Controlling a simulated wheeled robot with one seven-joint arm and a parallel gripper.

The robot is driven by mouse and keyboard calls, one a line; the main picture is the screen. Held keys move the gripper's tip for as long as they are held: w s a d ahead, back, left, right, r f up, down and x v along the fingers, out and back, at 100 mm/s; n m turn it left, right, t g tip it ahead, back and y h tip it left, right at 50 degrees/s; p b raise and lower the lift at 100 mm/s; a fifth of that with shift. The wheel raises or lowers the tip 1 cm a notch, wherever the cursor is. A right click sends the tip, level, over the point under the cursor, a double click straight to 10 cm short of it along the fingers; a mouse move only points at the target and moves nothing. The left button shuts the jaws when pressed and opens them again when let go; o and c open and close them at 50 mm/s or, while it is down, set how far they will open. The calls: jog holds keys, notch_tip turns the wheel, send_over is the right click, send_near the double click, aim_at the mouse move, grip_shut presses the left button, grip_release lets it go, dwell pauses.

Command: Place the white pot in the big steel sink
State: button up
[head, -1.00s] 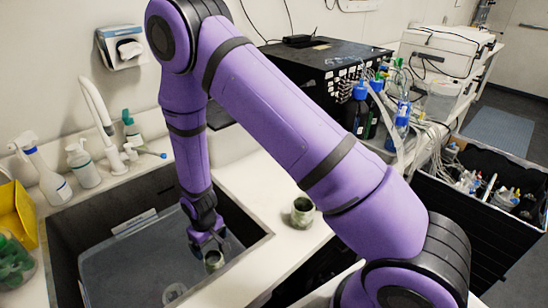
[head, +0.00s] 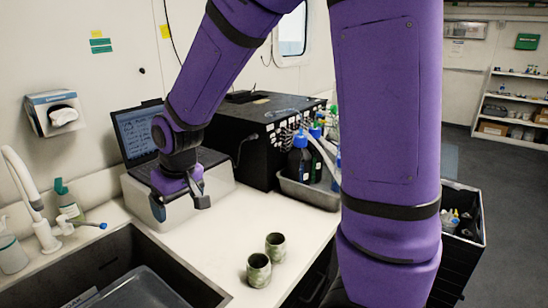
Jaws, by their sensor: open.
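The big sink (head: 85,262) is a dark basin at the lower left, with only its far part in view. No plainly white pot shows. Two small mottled grey-green pots, a farther one (head: 275,247) and a nearer one (head: 259,269), stand upright on the white counter right of the sink. My gripper (head: 180,203) is open and empty, fingers down. It is in front of the laptop, up and left of the pots and apart from them.
A laptop (head: 139,130) sits on a pale box behind my gripper. A black box (head: 255,128) and a tray of bottles (head: 308,190) stand farther right. The faucet (head: 22,180) is at the sink's back left. A grey tray (head: 145,290) lies in the sink.

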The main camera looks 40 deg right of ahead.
jog(key=s+d+r+m+t, duration=0.1)
jog(key=s+d+r, duration=0.3)
jog(key=s+r, duration=0.3)
jog(key=s+d+r+m+t, duration=0.1)
jog(key=s+d+r, duration=0.4)
jog(key=s, duration=0.9)
notch_tip(320, 180, up, 3)
jog(key=shift+s+r+t+h, duration=0.1)
jog(key=shift+s+t+h, duration=0.05)
jog(key=shift+t+h, duration=0.15)
